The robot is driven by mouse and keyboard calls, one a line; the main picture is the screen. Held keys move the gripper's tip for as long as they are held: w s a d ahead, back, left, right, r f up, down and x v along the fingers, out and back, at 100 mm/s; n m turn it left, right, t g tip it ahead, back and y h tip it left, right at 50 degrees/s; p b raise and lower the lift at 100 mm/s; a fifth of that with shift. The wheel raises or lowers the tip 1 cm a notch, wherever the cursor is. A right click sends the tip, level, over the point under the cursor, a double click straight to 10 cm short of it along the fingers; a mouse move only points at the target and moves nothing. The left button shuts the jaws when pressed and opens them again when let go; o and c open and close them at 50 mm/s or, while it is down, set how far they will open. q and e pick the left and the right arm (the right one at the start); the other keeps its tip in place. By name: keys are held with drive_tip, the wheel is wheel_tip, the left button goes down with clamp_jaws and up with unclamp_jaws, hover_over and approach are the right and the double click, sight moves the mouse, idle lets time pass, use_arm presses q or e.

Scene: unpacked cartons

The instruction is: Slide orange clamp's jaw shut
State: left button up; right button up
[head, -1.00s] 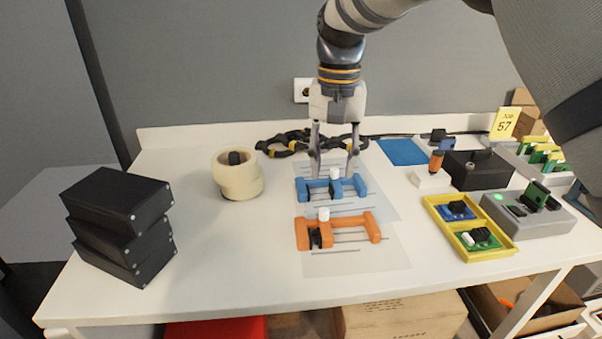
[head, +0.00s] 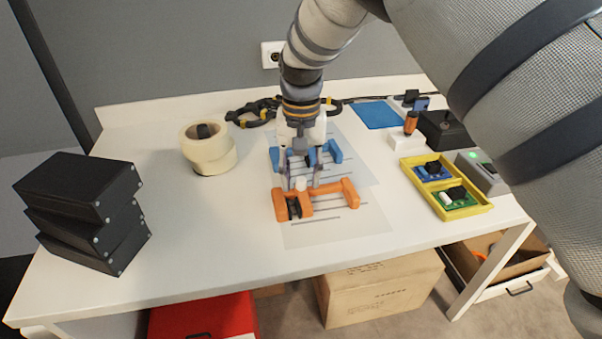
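The orange clamp (head: 330,198) lies on a pale sheet near the middle of the table. Its white peg (head: 301,184) stands towards its left end, with a dark part (head: 294,208) below; a gap separates this end from the right end block. My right gripper (head: 302,183) points down over the clamp's left part, fingers apart, with the peg seen between them. I cannot tell whether a finger touches it. The blue clamp (head: 333,153) lies just behind, partly hidden by my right gripper. My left gripper is not in view.
A cream tape roll (head: 208,152) stands left of the clamps, and stacked black boxes (head: 85,210) at the far left. A yellow tray (head: 478,207) with small boards lies to the right. The table front is clear.

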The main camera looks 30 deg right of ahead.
sight(293, 192)
drive_tip(key=shift+c, duration=0.4)
clamp_jaws()
drive_tip(key=shift+w+a, duration=0.2)
drive_tip(key=shift+a, duration=0.65)
drive_tip(key=shift+o, duration=0.4)
unclamp_jaws()
wheel_tip(293, 192, up, 12)
